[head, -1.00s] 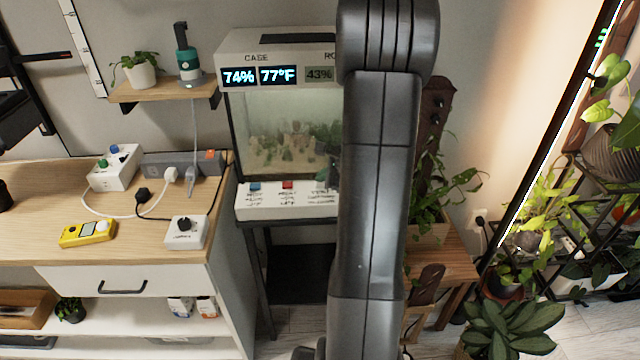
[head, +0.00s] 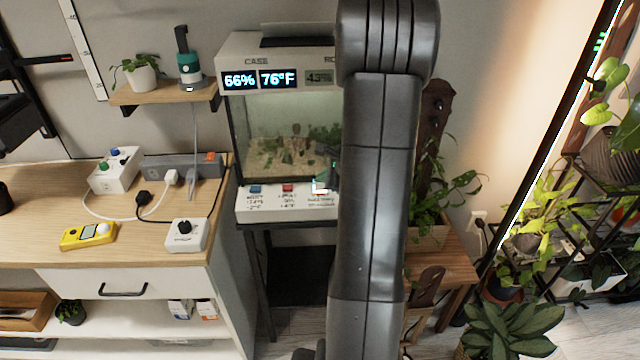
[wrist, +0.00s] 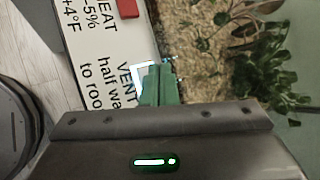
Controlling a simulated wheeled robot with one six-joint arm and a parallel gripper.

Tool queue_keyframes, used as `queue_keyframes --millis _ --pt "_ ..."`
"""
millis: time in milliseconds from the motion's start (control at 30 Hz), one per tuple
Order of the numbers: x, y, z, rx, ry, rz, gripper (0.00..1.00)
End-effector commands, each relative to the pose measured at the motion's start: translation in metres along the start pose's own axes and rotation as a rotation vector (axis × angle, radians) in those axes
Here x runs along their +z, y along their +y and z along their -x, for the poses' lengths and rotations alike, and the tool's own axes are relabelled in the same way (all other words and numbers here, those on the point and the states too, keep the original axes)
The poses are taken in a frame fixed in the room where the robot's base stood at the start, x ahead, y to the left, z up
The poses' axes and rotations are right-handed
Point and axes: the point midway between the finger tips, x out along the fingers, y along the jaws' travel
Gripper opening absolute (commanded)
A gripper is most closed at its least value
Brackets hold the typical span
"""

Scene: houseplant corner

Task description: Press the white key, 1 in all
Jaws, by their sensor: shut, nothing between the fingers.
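The terrarium's front panel (head: 250,205) carries a blue key (head: 255,188), a red key (head: 288,187) and, at the right, the white key (head: 319,188). In the wrist view the white key (wrist: 143,76) shows a bright, lit edge beside the word VENT. My gripper (head: 328,180) is shut and empty, with its green fingertips (wrist: 160,72) over the white key and covering part of it. They look to be at the key; contact is hard to tell. The displays (head: 260,79) read 66% and 76°F under CASE.
My arm hides the right side of the terrarium (head: 285,150). A wooden cabinet with a power strip (head: 165,165), a yellow meter (head: 88,236) and a white knob box (head: 186,235) stands at left. Plants crowd the right.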

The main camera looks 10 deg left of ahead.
Motion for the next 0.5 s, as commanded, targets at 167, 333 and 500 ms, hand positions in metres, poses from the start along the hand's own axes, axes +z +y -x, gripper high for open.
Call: queue_keyframes --millis 167,333,500 --pt "0.0029 -0.0029 0.0038 0.000 0.000 0.001 0.00" --pt "0.0026 -0.0026 0.0034 0.000 0.000 0.001 0.00" --pt "0.0055 -0.0056 0.0073 -0.001 0.000 0.001 0.00"
